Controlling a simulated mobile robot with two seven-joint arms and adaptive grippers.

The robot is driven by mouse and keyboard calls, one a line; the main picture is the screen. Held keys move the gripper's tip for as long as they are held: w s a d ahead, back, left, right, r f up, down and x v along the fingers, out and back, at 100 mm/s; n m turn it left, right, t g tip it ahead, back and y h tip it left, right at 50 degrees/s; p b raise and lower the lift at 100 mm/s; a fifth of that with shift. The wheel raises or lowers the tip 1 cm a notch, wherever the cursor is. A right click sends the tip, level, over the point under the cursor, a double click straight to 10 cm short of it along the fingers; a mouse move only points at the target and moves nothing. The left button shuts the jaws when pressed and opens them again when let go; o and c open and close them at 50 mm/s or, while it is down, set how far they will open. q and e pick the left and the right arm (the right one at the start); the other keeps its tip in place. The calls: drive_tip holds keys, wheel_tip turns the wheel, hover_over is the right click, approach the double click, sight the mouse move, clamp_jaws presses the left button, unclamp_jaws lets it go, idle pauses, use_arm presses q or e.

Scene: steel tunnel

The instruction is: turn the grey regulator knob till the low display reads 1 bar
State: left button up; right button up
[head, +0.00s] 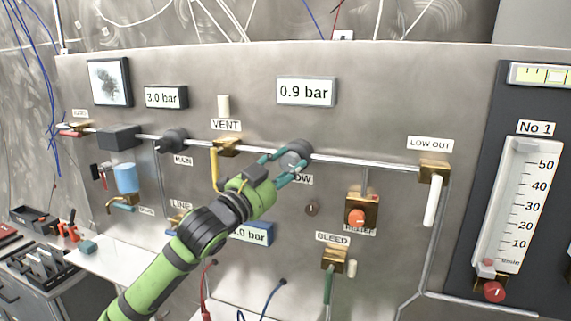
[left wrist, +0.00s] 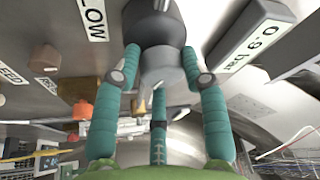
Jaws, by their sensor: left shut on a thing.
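The grey regulator knob (head: 295,154) sits on the horizontal pipe above the partly hidden LOW label (head: 303,180). My left gripper (head: 283,165) reaches up from below left and is shut on the knob, its teal fingers on either side. In the left wrist view, the grey knob (left wrist: 160,62) lies between the fingers of the left gripper (left wrist: 160,70). The display above the knob (head: 306,92) reads 0.9 bar; it also shows tilted in the left wrist view (left wrist: 252,48). My right gripper is not in view.
A 3.0 bar display (head: 165,97) and a dark MAIN knob (head: 173,141) are to the left. The VENT valve (head: 227,146) stands close to my gripper, with a yellow handle. An orange-knobbed brass relief valve (head: 357,216) and the BLEED valve (head: 335,258) sit lower right.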

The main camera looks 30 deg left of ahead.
use_arm(q)
drive_tip(key=shift+s+r+m+h, duration=0.1)
drive_tip(key=shift+r+m+h, duration=0.4)
drive_tip(key=shift+m, duration=0.4)
drive_tip(key=shift+m+p, duration=0.3)
drive_tip(key=o, duration=0.9)
drive_tip(key=shift+o, duration=1)
drive_tip(key=shift+g, duration=0.3)
drive_tip(key=shift+d+f, duration=0.1)
drive_tip(key=shift+d, duration=0.1)
drive_tip(key=shift+s+a+f, duration=0.1)
drive_tip(key=shift+f, duration=0.05)
